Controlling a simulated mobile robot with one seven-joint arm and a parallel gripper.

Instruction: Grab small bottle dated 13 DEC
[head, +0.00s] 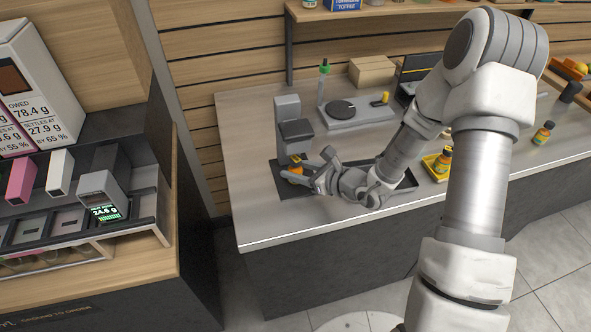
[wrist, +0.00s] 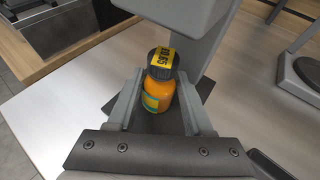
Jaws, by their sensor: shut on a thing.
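My gripper (head: 308,173) is low at the left end of the counter, at the foot of a grey upright device. It is shut on a small orange bottle (head: 295,168). In the wrist view the bottle (wrist: 158,94) stands upright between the two fingers, with a dark cap and a yellow label band across the cap's top.
The grey device (head: 288,115) overhangs the bottle closely. A similar bottle (head: 443,160) stands in a yellow tray, and another (head: 543,133) is farther right. A scale-like device (head: 345,112) with a green-topped dropper sits behind. The counter's front left is clear.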

